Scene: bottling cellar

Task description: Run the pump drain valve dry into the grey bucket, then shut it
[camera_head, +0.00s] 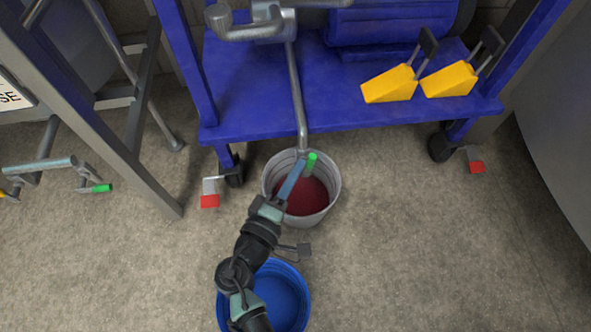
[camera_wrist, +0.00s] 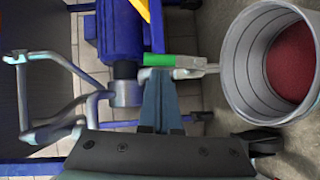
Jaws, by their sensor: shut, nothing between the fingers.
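The grey bucket (camera_head: 271,180) stands on the floor under the end of the drain pipe (camera_head: 297,100) and holds dark red liquid (camera_head: 308,195). It also shows at the right of the wrist view (camera_wrist: 240,75). The pump drain valve's green handle (camera_head: 311,162) shows over the bucket, and in the wrist view the green grip (camera_wrist: 173,60) sits on a grey metal lever (camera_wrist: 205,68). My gripper (camera_head: 300,164) is shut and empty, its blue fingertips (camera_wrist: 161,72) right by the green grip; I cannot tell whether they touch. No running stream is visible.
A blue bucket (camera_head: 304,290) stands in front, partly under my arm. The blue pump cart (camera_head: 255,100) carries two yellow wedges (camera_head: 390,84) (camera_head: 449,80) and has red-pedalled castors. A metal frame (camera_head: 110,120) stands left. Floor at right is clear.

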